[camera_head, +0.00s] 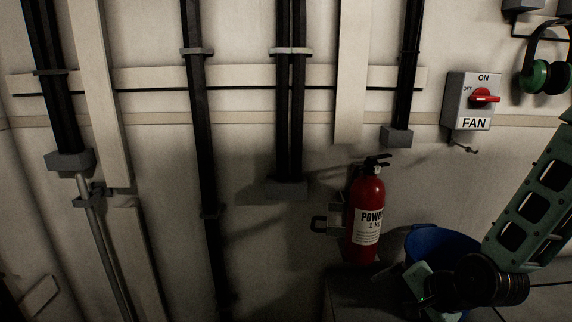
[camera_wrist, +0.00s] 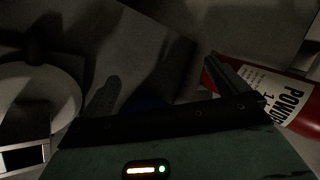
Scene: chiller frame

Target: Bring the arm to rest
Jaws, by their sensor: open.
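My arm (camera_head: 527,205) comes in from the right edge in the head view and bends down at a dark round joint. My gripper (camera_head: 420,284) is low at the lower right, in front of the blue bucket and partly hidden by my arm. In the wrist view its jaws stand apart, with nothing seen between them. The picture there is dark.
A red fire extinguisher (camera_head: 367,215) stands just left of the blue bucket (camera_head: 437,240); it also shows at the right in the wrist view (camera_wrist: 285,95). A grey FAN switch box (camera_head: 472,101) and green ear defenders (camera_head: 546,75) are on the wall above.

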